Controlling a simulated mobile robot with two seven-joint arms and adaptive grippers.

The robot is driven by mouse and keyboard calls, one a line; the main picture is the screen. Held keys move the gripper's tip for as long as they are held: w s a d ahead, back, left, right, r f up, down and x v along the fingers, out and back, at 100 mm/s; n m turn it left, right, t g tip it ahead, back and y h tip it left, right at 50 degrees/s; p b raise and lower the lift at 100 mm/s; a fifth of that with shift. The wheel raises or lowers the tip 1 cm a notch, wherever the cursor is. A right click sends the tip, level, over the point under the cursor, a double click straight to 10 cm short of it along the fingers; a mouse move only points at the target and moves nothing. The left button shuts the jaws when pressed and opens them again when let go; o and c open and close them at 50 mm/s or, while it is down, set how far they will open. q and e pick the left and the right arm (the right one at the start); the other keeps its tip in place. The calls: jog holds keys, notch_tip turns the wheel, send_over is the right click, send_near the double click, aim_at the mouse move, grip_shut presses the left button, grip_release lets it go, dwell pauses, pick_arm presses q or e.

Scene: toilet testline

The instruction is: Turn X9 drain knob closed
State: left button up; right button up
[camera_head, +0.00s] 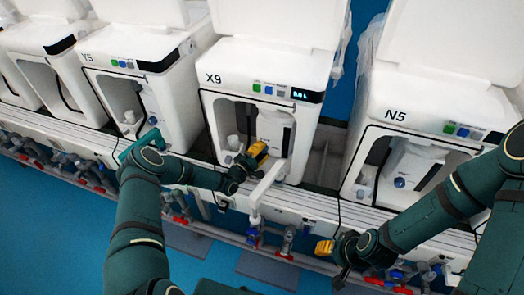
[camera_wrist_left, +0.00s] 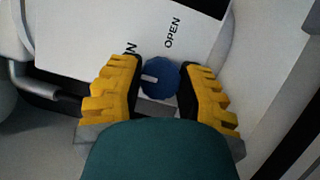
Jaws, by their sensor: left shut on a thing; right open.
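The X9 unit (camera_head: 232,55) is a white toilet test station in the middle of the head view, with a lit display at its upper right. Its blue drain knob (camera_wrist_left: 162,86) shows in the left wrist view, on a white panel (camera_wrist_left: 100,30). A white mark on the knob points left in that view. "OPEN" is printed above it; another label is mostly hidden by a finger. My left gripper (camera_wrist_left: 160,88) has its yellow fingers closed on both sides of the knob; in the head view it (camera_head: 254,155) hides the knob. My right gripper (camera_head: 330,252) is open and empty, low, between X9 and N5.
The Y5 unit (camera_head: 105,45) stands to the left and N5 (camera_head: 420,105) to the right. A white pipe (camera_head: 264,188) runs down in front of X9. Pipes with red and blue valves (camera_head: 285,242) line the lower front. Blue floor (camera_head: 40,240) lies open at the lower left.

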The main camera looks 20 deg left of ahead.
pick_arm(q)
jog(key=shift+d, duration=0.2)
jog(key=o, duration=1.2)
jog(key=shift+s+a, duration=0.2)
jog(key=v, duration=1.1)
jog(key=shift+s+a, duration=0.1)
jog(key=shift+s, duration=0.15)
